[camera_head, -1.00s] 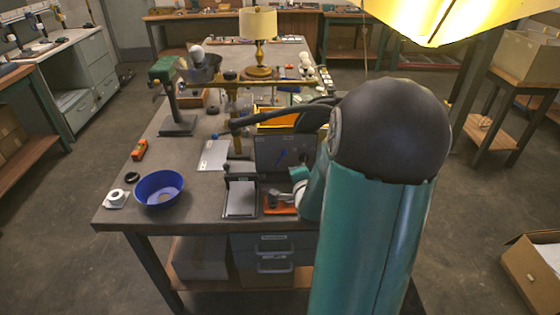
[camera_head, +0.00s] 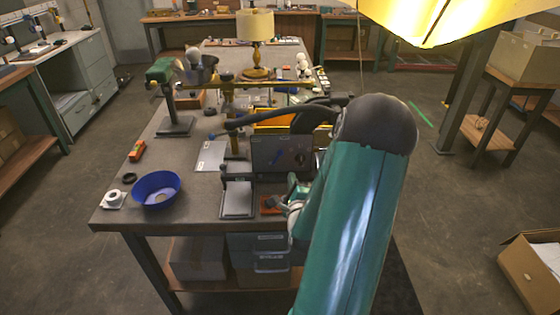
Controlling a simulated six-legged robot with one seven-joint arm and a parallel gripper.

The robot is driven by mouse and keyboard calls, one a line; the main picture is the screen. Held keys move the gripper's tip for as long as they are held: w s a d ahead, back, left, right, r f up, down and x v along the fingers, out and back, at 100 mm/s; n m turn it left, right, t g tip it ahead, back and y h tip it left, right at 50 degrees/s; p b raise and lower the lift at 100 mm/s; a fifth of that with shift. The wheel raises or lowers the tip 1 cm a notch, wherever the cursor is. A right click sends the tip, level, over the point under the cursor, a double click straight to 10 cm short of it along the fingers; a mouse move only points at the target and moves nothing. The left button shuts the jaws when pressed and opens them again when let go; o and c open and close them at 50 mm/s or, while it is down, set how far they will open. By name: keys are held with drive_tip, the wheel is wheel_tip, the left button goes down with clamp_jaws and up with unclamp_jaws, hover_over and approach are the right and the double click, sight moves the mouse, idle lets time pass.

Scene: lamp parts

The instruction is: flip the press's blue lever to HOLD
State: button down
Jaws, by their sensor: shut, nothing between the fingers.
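The press stands on the workbench, with a dark front panel (camera_head: 268,163) facing me. A long dark handle (camera_head: 252,118) reaches left from the press above the panel. My gripper (camera_head: 281,206) is low in front of the panel, beside my green and grey wrist, and is small in view. It is shut and empty. It is below the blue lever and apart from it. My arm covers the right side of the press.
A small orange-red tray (camera_head: 268,210) lies by my gripper, with a grey-topped block (camera_head: 237,200) to its left. A blue bowl (camera_head: 157,188) and a white part (camera_head: 114,198) sit at the bench's left front. A lamp (camera_head: 256,30) stands at the back.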

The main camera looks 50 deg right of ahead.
sight(276, 158)
drive_tip(key=shift+s+d, duration=0.15)
drive_tip(key=shift+d, duration=0.1)
drive_tip(key=x, duration=0.9)
drive_tip(key=shift+w+d+r, duration=0.15)
drive_tip(key=shift+w+d, duration=0.1)
drive_tip(key=shift+w, duration=0.05)
